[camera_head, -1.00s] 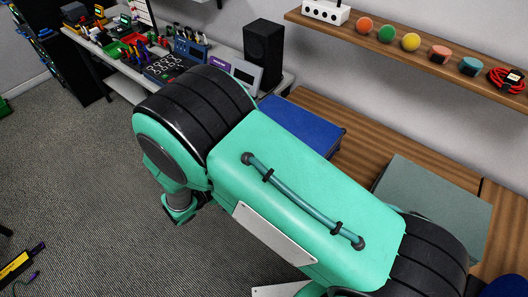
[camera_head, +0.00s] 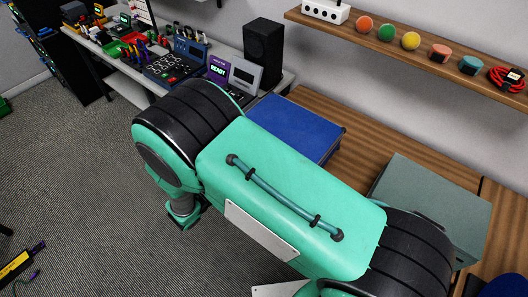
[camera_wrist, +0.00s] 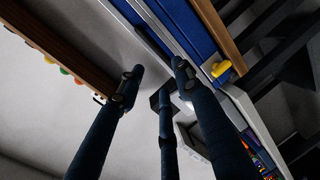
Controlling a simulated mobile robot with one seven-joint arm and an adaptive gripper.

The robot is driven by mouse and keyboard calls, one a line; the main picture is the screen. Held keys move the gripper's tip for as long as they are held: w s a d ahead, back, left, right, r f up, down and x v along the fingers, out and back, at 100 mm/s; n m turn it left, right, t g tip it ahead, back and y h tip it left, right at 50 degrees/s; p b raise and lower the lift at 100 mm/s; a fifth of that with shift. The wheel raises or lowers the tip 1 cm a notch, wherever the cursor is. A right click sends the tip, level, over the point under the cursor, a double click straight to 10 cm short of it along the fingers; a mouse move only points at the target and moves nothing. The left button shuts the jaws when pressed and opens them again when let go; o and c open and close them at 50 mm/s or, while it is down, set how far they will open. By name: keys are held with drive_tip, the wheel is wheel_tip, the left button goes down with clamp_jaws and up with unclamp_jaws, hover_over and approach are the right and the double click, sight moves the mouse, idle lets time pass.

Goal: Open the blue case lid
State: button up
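The blue case (camera_head: 295,128) lies on the wooden table behind my arm in the head view. Its flat blue top looks closed, and my arm hides its near part. In the wrist view, a blue surface with a groove, likely the case (camera_wrist: 188,22), runs along the top beside a wooden edge. A small yellow piece (camera_wrist: 221,68) sits near its lower end. My gripper (camera_wrist: 157,78) shows three dark fingers, spread apart with nothing between them. The fingertips appear apart from the case. The head view does not show the fingers clearly.
A grey-green case (camera_head: 435,200) stands to the right on the wooden table (camera_head: 365,150). A shelf (camera_head: 420,55) with coloured balls, pucks and a red cable hangs above. A speaker (camera_head: 263,52) and a cluttered bench are at the back left. The floor at left is mostly free.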

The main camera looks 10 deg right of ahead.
drive_tip(key=x, duration=1.2)
drive_tip(key=shift+b, duration=0.4)
clamp_jaws()
